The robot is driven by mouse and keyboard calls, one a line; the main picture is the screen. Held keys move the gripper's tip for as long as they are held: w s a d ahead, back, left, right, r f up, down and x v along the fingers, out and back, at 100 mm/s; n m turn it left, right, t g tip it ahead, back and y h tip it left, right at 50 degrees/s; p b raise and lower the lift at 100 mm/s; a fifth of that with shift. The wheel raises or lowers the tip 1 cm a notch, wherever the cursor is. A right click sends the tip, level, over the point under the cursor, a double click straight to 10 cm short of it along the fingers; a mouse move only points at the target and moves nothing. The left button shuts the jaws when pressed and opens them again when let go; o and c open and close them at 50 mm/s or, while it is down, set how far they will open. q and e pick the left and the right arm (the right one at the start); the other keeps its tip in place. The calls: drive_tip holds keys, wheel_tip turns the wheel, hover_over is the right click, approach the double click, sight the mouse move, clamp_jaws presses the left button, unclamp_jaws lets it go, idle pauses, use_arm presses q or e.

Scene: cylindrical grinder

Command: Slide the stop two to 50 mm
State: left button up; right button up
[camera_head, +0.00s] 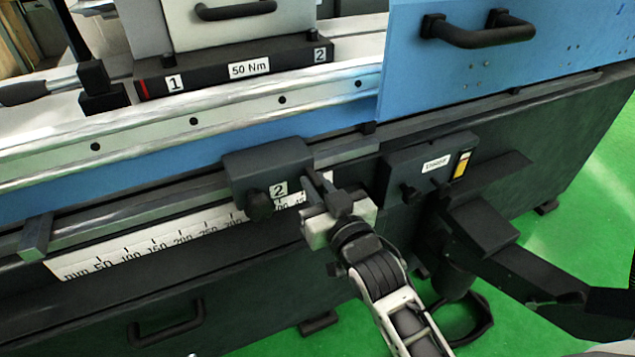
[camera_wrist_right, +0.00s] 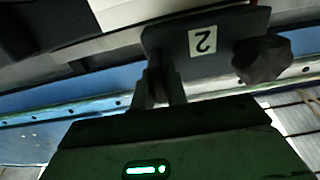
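Stop two is a dark block (camera_head: 265,165) with a white "2" label and a black round knob (camera_head: 258,205). It sits on the rail in front of the machine, over the scale (camera_head: 150,245) between about the 300 and 400 marks, hiding part of it. In the wrist view the stop (camera_wrist_right: 170,42) appears upside down with its knob (camera_wrist_right: 262,60). My right gripper (camera_head: 318,190) is at the stop's right side, its fingers (camera_wrist_right: 160,92) reaching the block's edge. Contact and finger gap are unclear. My left gripper is not in view.
Another dark block (camera_head: 425,165) with a white label stands to the right. A blue door (camera_head: 590,40) with a handle is above. A drawer handle (camera_head: 165,325) is below.

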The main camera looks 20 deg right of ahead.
drive_tip(key=o, duration=0.4)
drive_tip(key=shift+d, duration=0.1)
drive_tip(key=s, duration=0.5)
drive_tip(key=s+d, duration=0.1)
drive_tip(key=s, duration=1)
drive_tip(key=shift+d, duration=0.15)
